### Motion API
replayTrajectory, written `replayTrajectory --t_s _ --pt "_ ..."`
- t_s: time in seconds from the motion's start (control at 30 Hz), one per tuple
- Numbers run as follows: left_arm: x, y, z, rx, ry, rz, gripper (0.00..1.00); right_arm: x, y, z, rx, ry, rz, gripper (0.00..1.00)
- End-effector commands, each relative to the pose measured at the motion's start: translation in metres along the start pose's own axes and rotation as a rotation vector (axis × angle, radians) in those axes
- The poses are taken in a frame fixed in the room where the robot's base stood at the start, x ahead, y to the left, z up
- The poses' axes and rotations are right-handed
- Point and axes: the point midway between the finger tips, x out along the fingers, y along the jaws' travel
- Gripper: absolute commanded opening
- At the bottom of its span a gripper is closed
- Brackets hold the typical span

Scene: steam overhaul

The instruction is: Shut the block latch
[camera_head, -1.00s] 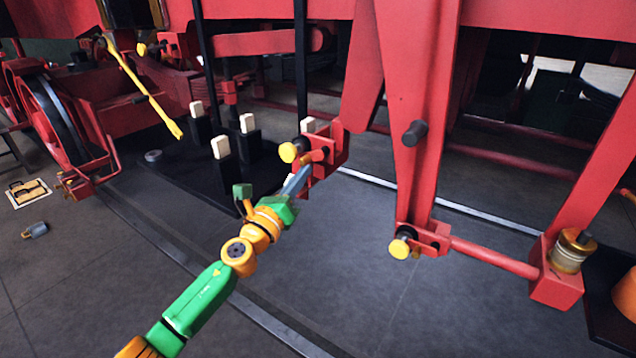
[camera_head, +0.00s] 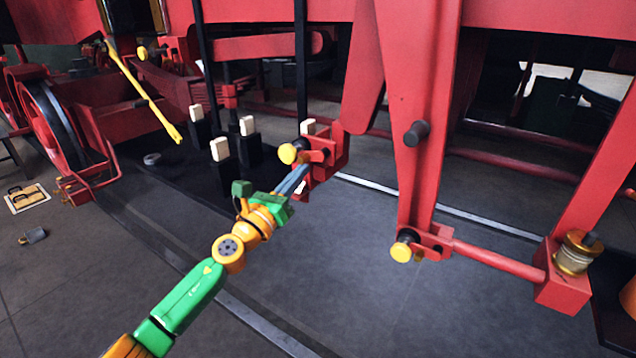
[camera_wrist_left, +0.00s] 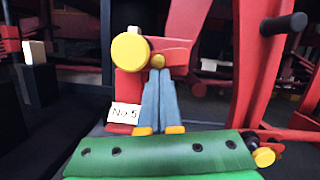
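The latch with a yellow round knob (camera_head: 288,153) and a short red lever (camera_head: 318,156) is on a red bracket at the lower end of a red hanger. In the left wrist view the yellow knob (camera_wrist_left: 130,51) is large, and the red lever (camera_wrist_left: 172,52) runs right from it. A small orange knob (camera_wrist_left: 158,61) shows below the lever. My left gripper (camera_head: 300,172) reaches up to the bracket from below left. Its blue-grey fingers (camera_wrist_left: 159,75) are together, tips just under the small knob; contact is unclear. My right gripper is out of view.
A white "No.5" tag (camera_wrist_left: 124,113) is by the fingers. A similar yellow-knobbed bracket (camera_head: 401,252) is at the right, with a red rod (camera_head: 495,260) beside it. Black posts with cream blocks (camera_head: 220,149) stand behind. The floor in front is open.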

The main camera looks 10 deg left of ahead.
Motion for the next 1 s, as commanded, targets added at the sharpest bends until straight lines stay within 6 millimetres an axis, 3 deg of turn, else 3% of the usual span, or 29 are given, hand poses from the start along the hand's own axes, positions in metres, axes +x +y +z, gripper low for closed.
replayTrajectory --t_s 1.0 --pt "0.0006 0.002 0.003 0.075 -0.001 -0.018 0.0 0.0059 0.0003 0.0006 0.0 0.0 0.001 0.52"
